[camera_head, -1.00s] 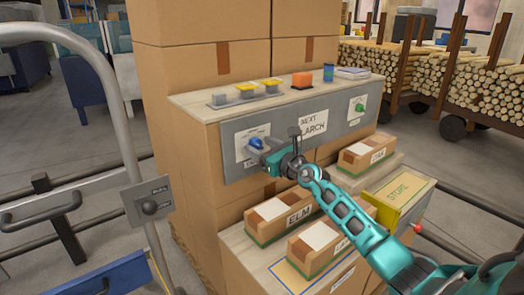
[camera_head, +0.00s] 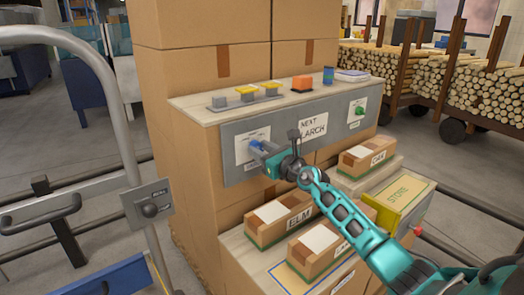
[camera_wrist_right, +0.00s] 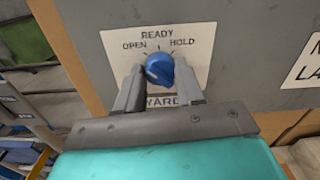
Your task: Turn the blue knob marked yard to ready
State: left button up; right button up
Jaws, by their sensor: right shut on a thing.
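The blue knob (camera_wrist_right: 159,69) sits on a white plate (camera_wrist_right: 118,47) lettered OPEN, READY and HOLD, with YARD below. READY is at the top, OPEN on the left and HOLD on the right. I cannot tell exactly which mark the knob points to. My right gripper (camera_wrist_right: 159,82) has its grey fingers on both sides of the knob and is shut on it. In the head view my right gripper (camera_head: 262,150) reaches the left end of the grey panel (camera_head: 232,172) and partly hides the knob (camera_head: 256,144). My left gripper is out of view.
A green knob (camera_head: 359,111) is at the panel's right, past a NEXT LARCH sign (camera_head: 313,125). Labelled boxes, including ELM (camera_head: 280,219), sit below my arm. A grey tube frame (camera_head: 127,150) stands at left.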

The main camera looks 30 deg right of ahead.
jog(key=shift+r+m+p, duration=0.1)
jog(key=shift+m+p, duration=0.7)
jog(key=shift+m, duration=0.2)
jog(key=m+p, duration=0.1)
jog(key=m, duration=0.2)
jog(key=shift+p, duration=0.35)
jog(key=m+p, duration=0.1)
jog(key=m, duration=0.2)
jog(key=shift+m, duration=0.3)
